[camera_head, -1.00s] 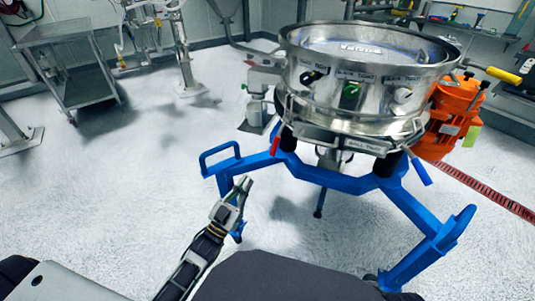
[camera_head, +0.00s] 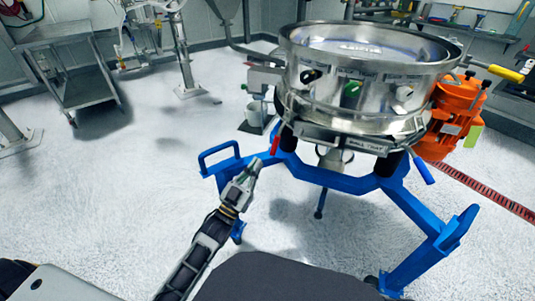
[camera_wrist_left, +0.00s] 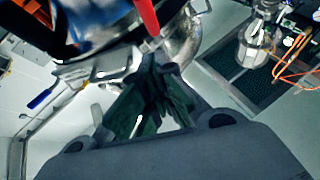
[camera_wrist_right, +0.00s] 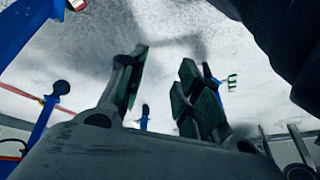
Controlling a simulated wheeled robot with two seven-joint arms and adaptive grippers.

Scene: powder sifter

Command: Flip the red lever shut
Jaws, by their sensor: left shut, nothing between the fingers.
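The red lever (camera_head: 275,144) hangs at the front left of the steel sifter (camera_head: 362,85), below its drum, its tip pointing down. In the left wrist view the red lever (camera_wrist_left: 147,15) is at the top centre, just beyond the fingertips. My left gripper (camera_head: 253,168) is shut and empty, just below and left of the lever in the head view. It also shows in the left wrist view (camera_wrist_left: 157,70); contact with the lever cannot be told. My right gripper (camera_wrist_right: 163,78) is open and empty over the floor; it is not in the head view.
The blue stand (camera_head: 335,181) spreads under the sifter, with a raised loop close to my left gripper. A blue-handled lever (camera_head: 422,171) hangs at the front right. An orange motor (camera_head: 455,115) is on the right. The floor to the left is clear up to a cart (camera_head: 75,70).

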